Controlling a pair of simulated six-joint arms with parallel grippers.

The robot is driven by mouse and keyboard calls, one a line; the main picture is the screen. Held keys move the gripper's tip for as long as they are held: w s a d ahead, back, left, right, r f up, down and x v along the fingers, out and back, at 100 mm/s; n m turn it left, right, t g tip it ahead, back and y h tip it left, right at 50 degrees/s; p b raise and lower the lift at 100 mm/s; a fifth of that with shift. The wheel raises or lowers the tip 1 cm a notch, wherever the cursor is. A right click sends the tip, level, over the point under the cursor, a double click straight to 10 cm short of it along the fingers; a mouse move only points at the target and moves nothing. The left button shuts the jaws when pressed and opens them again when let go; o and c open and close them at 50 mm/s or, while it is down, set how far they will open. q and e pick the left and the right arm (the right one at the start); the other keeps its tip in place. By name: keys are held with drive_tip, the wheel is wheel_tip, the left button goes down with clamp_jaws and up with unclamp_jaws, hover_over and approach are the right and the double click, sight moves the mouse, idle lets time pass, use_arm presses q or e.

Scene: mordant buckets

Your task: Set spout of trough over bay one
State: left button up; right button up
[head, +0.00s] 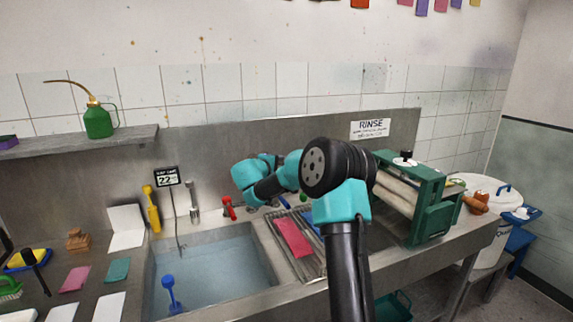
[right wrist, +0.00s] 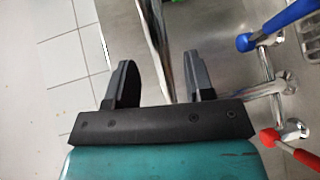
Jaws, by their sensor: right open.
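The trough is a steel sink with a water-filled basin (head: 210,268) on the left and a drainer rack (head: 268,238) to its right. A red tap lever (head: 228,207) is on the back ledge; red (right wrist: 290,147) and blue (right wrist: 285,25) levers on chrome pipework show in the right wrist view.
A green roller wringer (head: 432,212) stands right of the rack. A blue-handled tool (head: 171,294) stands in the water. Coloured cloths lie on the left counter.

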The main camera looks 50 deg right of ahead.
drive_tip(key=x, duration=0.6)
drive_tip(key=shift+d, duration=0.3)
drive_tip(key=shift+f, duration=0.15)
drive_tip(key=shift+c, duration=0.4)
clamp_jaws()
